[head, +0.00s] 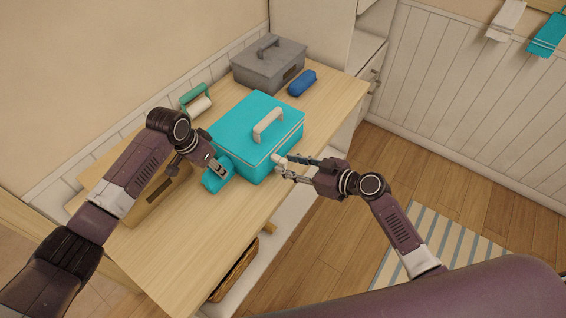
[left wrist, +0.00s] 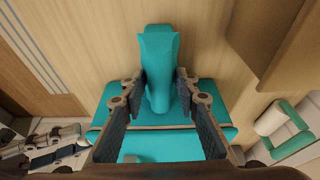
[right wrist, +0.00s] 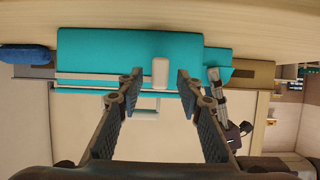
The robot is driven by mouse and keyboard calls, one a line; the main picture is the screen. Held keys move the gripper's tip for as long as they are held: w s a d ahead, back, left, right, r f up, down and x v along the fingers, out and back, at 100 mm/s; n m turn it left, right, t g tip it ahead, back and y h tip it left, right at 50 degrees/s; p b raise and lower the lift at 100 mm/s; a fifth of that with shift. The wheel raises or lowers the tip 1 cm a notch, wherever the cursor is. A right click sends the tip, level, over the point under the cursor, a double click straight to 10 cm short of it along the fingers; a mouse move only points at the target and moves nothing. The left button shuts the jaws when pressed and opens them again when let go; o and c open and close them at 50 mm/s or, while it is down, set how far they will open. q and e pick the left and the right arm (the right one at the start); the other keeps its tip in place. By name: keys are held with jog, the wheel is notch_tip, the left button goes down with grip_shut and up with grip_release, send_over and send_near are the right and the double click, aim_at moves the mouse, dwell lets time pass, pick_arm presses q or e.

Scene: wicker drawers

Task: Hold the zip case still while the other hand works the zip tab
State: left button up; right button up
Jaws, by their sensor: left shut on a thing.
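The teal zip case (head: 236,128) sits on the wooden table, lid closed, with a pale handle on top and a pale zip line around its side. My left gripper (head: 219,169) is shut on a teal grip (head: 215,181) at the case's left end; the grip also shows between its fingers in the left wrist view (left wrist: 158,85). The white zip tab (right wrist: 160,73) is at the case's front, near its right corner. My right gripper (right wrist: 156,82) is open, with the tab between its fingers and gaps on both sides. In the head view the right fingertips (head: 281,168) hide part of the tab.
A grey lidded box (head: 262,70) and a blue rounded object (head: 302,83) are behind the case. A green-and-white roller-like object (head: 197,103) and a tan box (head: 148,205) are to the left. The table's front left (head: 190,245) is bare. A wicker drawer (head: 236,270) shows below.

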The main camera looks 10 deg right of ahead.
jog(key=shift+x, duration=1.4)
jog(key=shift+c, duration=0.3)
grip_shut()
